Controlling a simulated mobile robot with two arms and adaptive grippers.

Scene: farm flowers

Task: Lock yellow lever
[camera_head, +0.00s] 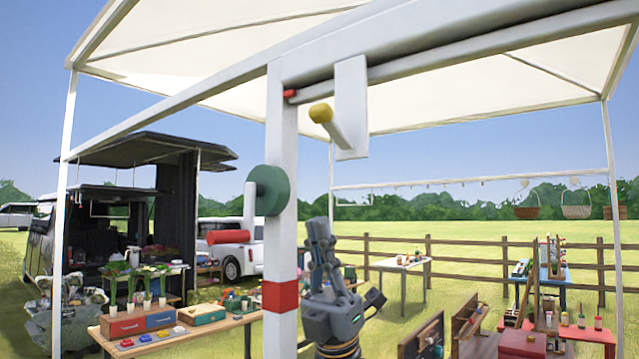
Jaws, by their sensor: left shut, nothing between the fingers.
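The yellow lever is a white rod with a yellow knob (320,113), standing out from a white plate (351,105) under the canopy's top rail. The knob end points left and up toward the camera. My left gripper (319,232) rises from the bottom centre, in front of the stall and just right of the white post (281,240). Its grey fingers point up and are shut with nothing between them. It is below the lever and clearly apart from it. My right gripper is not in view.
A green wheel (271,190) with a red crank handle (228,237) is on the post. A red tip (290,94) shows on the rail left of the plate. Tables with goods stand below, at left (170,338) and right. The air between gripper and lever looks clear.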

